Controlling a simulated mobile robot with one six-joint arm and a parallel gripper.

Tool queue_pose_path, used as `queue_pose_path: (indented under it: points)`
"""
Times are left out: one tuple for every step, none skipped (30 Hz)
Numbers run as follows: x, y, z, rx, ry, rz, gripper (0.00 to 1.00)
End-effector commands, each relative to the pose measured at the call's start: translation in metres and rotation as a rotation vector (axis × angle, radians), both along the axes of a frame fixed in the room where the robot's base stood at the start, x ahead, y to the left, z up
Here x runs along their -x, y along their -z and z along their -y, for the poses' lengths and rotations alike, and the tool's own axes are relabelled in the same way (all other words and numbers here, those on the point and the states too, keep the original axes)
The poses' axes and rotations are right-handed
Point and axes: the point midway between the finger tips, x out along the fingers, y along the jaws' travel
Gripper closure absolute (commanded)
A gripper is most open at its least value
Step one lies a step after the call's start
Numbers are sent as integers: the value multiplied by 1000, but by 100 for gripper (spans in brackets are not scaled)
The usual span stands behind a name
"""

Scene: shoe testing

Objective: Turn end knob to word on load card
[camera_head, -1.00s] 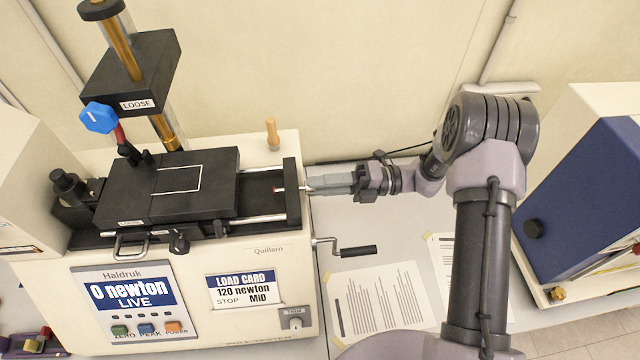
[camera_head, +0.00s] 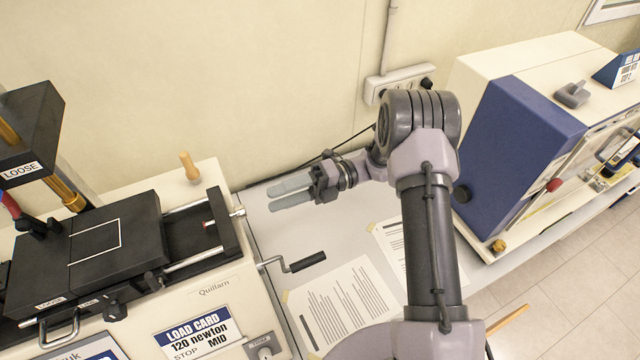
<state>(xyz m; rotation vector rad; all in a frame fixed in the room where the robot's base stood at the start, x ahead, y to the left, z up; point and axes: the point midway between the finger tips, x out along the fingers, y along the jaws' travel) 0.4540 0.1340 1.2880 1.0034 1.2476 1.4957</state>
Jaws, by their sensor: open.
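The cream tester carries a load card (camera_head: 198,333) on its front that reads "120 newton" and "STOP MID". The end knob (camera_head: 238,212) is a small metal piece on the outer face of the black end plate (camera_head: 222,225) of the slide. Any word or mark at the knob is too small to read. My gripper (camera_head: 270,196) is open and empty, to the right of the knob and apart from it. Its two grey fingers point left toward the tester.
A crank handle (camera_head: 305,262) sticks out from the tester's right side below my gripper. A wooden peg (camera_head: 188,166) stands at the back. Printed sheets (camera_head: 340,305) lie on the grey table. A blue and cream machine (camera_head: 515,145) stands at right.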

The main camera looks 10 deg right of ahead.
Motion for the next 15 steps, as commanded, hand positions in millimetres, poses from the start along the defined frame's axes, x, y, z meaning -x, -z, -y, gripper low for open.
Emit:
queue_pose_path:
  points:
    - [-4, 3, 13, 0, 4, 1, 51]
    - [-6, 4, 21, 1, 3, 1, 51]
    - [-8, 4, 31, 1, 2, 1, 51]
    - [-10, 4, 38, 0, 3, 1, 51]
    - [-12, 4, 46, 1, 3, 1, 51]
    - [-15, 4, 55, 1, 3, 2, 51]
    - [-16, 4, 61, 0, 2, 1, 51]
    - [-18, 4, 68, 1, 2, 0, 51]
    - [-20, 5, 75, 1, 2, 0, 51]
    - [-21, 5, 80, 2, 2, 0, 51]
    - [-22, 4, 85, 1, 1, 1, 51]
    - [-24, 4, 90, 1, 1, 1, 51]
    - [-24, 4, 93, 0, 0, 0, 51]
    - [-25, 4, 96, 1, 0, 0, 51]
    - [-26, 4, 99, 0, 1, 0, 51]
